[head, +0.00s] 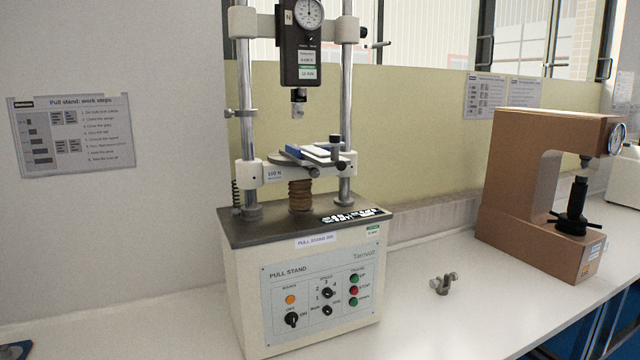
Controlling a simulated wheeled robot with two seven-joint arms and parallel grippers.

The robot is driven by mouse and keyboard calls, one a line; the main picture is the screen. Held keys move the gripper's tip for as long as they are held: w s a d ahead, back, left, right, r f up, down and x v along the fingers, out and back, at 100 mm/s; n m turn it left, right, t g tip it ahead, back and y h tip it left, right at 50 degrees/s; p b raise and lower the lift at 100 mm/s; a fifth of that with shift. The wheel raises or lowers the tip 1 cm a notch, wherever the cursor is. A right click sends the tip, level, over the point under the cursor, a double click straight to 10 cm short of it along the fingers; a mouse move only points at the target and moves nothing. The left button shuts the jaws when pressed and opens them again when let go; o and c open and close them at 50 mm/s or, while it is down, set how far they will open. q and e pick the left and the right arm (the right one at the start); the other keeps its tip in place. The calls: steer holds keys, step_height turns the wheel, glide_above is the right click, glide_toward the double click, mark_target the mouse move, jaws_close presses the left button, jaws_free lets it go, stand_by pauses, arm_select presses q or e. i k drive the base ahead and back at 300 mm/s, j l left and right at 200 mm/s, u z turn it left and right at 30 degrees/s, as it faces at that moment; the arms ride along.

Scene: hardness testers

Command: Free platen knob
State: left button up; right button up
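The pull stand (310,285) stands on the bench, a cream box with a dark top and two chrome columns. Its grey round platen (285,159) sits on the crosshead above a brown bellows. A white and blue piece (308,152) lies on the platen. At the platen's right side is a small dark upright knob (335,141), with another dark round knob (340,166) just below it. Which of them is the platen knob, and whether it is tight, I cannot tell. Neither of my grippers shows in the head view.
A force gauge (302,45) with a small grip hangs above the platen. A metal fitting (443,285) lies on the white bench (420,320). A brown hardness tester (515,180) stands at right. The bench between the stand and the tester is mostly free.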

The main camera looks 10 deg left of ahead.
mark_target(314, 173)
steer(key=l+z, duration=0.4)
steer(key=l, duration=1)
